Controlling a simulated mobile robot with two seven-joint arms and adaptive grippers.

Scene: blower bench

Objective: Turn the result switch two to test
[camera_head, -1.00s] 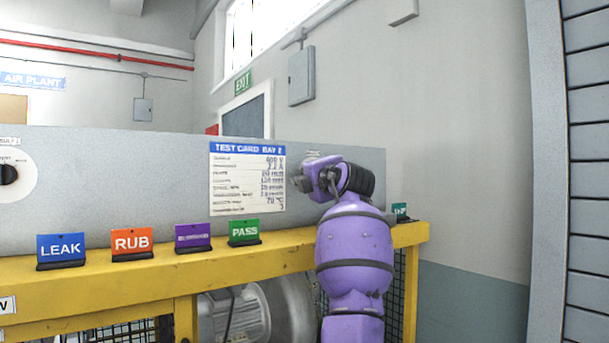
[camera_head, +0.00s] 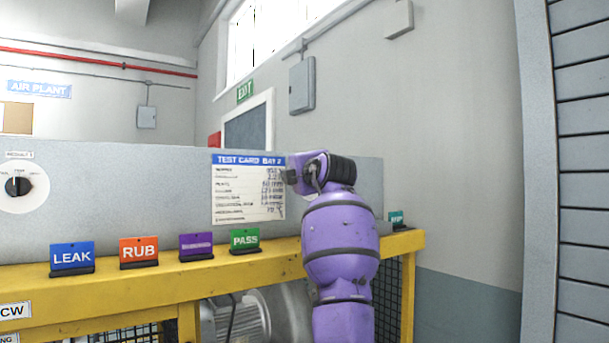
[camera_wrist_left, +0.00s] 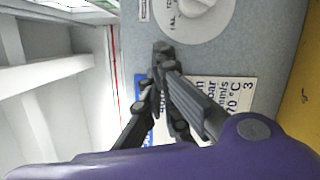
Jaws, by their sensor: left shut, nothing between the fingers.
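In the head view, a purple arm of mine rises in front of the grey panel (camera_head: 120,200) and overlaps the right edge of the test card (camera_head: 240,205). It hides the panel area right of the card; its gripper is mostly hidden. In the left wrist view, a pale round switch (camera_wrist_left: 196,8) on a white dial with a partly readable FAIL mark is cut off by the top edge. My left gripper (camera_wrist_left: 160,62) is shut and empty in front of the card (camera_wrist_left: 238,98), short of the dial in the picture. My right gripper is not in view.
Another black-knobbed dial (camera_head: 18,187) is at the panel's left end. Blue LEAK (camera_head: 72,256), orange RUB (camera_head: 138,251), purple (camera_head: 196,245) and green PASS (camera_head: 244,239) tags stand on the yellow beam (camera_head: 120,285). Another tag (camera_head: 396,218) is right of the arm.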

